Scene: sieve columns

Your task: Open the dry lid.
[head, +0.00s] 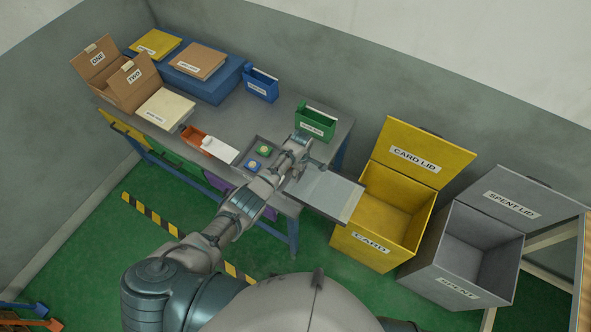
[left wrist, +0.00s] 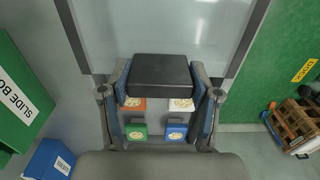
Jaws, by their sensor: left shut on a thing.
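The dry lid is a clear grey panel with dark side rails (head: 325,190); it also fills the top of the left wrist view (left wrist: 165,35). It is off to the right of the shallow tray (head: 247,172), whose inside shows, and reaches past the table edge. Its exact tilt is unclear. My left gripper (head: 296,165) is at the lid's tray-side end, shut on a black block-like handle (left wrist: 160,82). My right gripper is not in view.
A green slide box (head: 316,123) stands behind the gripper. An orange box (head: 195,135) with a white flap is left of the tray. Open yellow card (head: 357,240) and grey spent (head: 455,280) bins stand right of the table. Cardboard boxes (head: 130,85) are at the far left.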

